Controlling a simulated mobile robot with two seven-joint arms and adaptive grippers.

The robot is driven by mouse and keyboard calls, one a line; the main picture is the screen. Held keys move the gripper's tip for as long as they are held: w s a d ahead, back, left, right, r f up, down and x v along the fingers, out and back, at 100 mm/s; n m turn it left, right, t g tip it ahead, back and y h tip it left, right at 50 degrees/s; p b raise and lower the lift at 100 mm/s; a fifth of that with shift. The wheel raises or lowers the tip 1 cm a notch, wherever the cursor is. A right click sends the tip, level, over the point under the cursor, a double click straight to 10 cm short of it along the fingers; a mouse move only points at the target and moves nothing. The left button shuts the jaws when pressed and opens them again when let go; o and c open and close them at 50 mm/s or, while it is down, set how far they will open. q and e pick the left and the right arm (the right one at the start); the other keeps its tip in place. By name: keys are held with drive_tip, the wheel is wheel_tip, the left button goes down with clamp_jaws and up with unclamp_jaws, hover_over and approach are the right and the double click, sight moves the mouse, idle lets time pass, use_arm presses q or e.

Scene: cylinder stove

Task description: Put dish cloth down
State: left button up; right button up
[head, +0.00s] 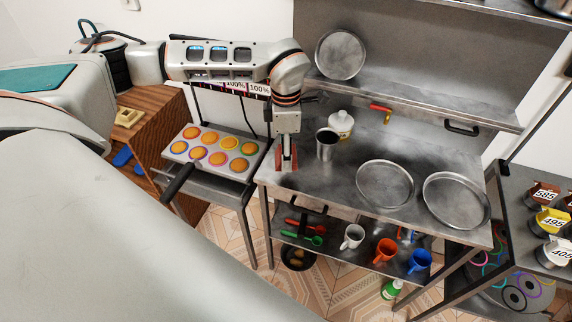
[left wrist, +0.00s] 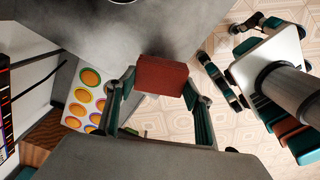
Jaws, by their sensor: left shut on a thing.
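My left gripper (head: 287,160) points down over the left end of the steel table (head: 310,180), near its front edge. It is shut on the reddish-brown dish cloth (left wrist: 162,75), a folded block between the fingers in the left wrist view. In the head view only small red parts of the cloth (head: 281,164) show beside the fingers, at about the tabletop. I cannot tell whether the cloth touches the table. My right gripper is not clearly visible.
A metal cup (head: 327,144) and a white lidded pot (head: 340,124) stand just right of my gripper. Two round plates (head: 384,184) (head: 456,199) lie farther right. A tray of muffins (head: 213,148) is to the left. Mugs (head: 385,250) stand on the lower shelf.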

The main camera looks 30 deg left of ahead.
sight(286, 175)
use_arm(q)
drive_tip(key=shift+f, duration=2.8)
drive_tip(key=shift+f, duration=0.2)
drive_tip(key=o, duration=1.2)
drive_tip(key=shift+c, duration=0.2)
wheel_tip(286, 175, up, 12)
drive_tip(key=shift+r, duration=0.2)
